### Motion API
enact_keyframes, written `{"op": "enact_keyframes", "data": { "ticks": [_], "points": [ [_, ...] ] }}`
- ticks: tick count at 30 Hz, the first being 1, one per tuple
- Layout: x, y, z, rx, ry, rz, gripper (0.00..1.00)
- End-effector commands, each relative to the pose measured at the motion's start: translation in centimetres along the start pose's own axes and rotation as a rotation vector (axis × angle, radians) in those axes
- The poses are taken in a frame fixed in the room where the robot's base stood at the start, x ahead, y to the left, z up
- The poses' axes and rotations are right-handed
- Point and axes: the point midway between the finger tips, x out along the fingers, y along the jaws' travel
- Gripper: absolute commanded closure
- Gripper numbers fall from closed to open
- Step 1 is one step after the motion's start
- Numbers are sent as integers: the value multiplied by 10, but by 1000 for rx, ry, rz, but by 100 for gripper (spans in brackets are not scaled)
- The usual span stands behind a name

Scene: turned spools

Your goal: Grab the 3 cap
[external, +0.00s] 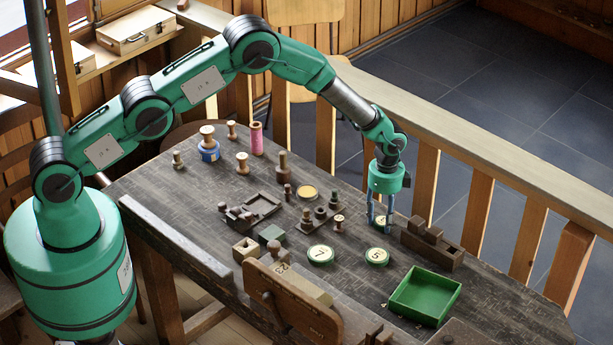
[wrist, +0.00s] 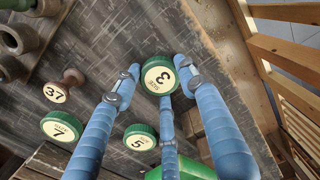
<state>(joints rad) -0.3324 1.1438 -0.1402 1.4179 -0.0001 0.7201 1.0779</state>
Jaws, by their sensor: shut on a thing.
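The 3 cap (wrist: 160,76), a round green cap with a cream face, sits between the blue fingers of my gripper (wrist: 160,85) in the wrist view. My gripper (external: 380,215) is shut on it, low over the right part of the table; there the 3 cap (external: 380,221) is partly hidden by the fingers. The 5 cap (external: 377,257) lies in front of my gripper, and the 7 cap (external: 320,254) lies to its left. Whether the held cap touches the table I cannot tell.
A green tray (external: 398,301) stands near the front right of the table. A dark wooden block holder (external: 445,251) is close to the right of my gripper. Several spools (external: 242,163) and small wooden pieces stand to the left. A wooden railing (external: 450,143) runs behind the table.

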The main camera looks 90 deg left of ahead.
Motion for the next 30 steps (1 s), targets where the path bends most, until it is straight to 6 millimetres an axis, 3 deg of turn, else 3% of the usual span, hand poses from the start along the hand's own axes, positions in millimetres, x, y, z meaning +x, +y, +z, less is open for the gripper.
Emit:
{"op": "enact_keyframes", "data": {
  "ticks": [14,30],
  "points": [
    [-8,0,0,0,0,0,73],
    [-76,-1,0,0,1,-2,73]
  ]
}}
